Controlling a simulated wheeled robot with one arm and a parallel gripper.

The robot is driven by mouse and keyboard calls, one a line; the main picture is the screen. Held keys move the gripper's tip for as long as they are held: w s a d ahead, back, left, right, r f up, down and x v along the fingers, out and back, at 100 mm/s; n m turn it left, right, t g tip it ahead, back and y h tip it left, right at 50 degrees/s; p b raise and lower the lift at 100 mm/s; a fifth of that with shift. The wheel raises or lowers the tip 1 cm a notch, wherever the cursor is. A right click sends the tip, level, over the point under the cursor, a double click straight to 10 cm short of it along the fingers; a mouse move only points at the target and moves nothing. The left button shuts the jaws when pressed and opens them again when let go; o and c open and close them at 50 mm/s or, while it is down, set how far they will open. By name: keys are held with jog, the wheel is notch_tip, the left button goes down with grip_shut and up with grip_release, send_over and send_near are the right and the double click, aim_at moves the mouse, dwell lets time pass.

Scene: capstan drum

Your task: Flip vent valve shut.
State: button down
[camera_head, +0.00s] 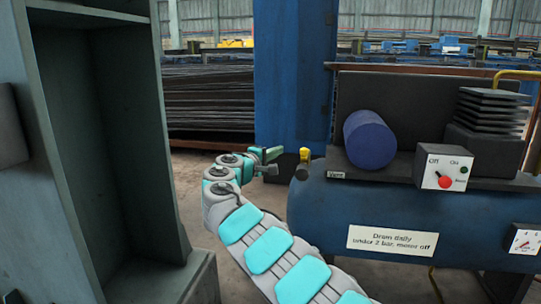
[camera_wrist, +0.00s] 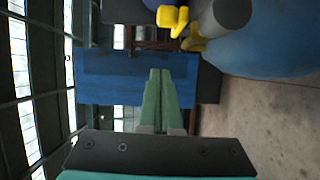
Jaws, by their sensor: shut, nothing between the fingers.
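The vent valve has a yellow handle (camera_head: 304,155) standing up from a dark fitting at the left end of the blue tank (camera_head: 320,205). A small label, seemingly reading "Vent", is on the tank just right of it. In the wrist view the yellow handle (camera_wrist: 172,19) shows at the top, beside a grey cylindrical part (camera_wrist: 228,14). My gripper (camera_head: 276,154) is left of the handle in the head view, apart from it. In the wrist view my gripper's green fingers (camera_wrist: 160,75) are together and empty, with the handle beyond and above their tips.
A switch box (camera_head: 444,173) with a red knob and a dark blue cylinder (camera_head: 369,139) sit on top of the tank. A gauge (camera_head: 524,240) is at the lower right. A grey-green steel frame (camera_head: 55,150) stands at left. A blue column (camera_head: 293,80) rises behind the valve.

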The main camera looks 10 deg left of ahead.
aim_at(305, 154)
jog(key=shift+w+d+f+b, duration=0.1)
jog(key=shift+w+d+b, duration=0.15)
jog(key=shift+d, duration=0.9)
jog(key=shift+w+d+b, duration=0.1)
jog(key=shift+d+b, duration=0.1)
jog(key=shift+d, duration=0.95)
jog(key=shift+d, duration=0.1)
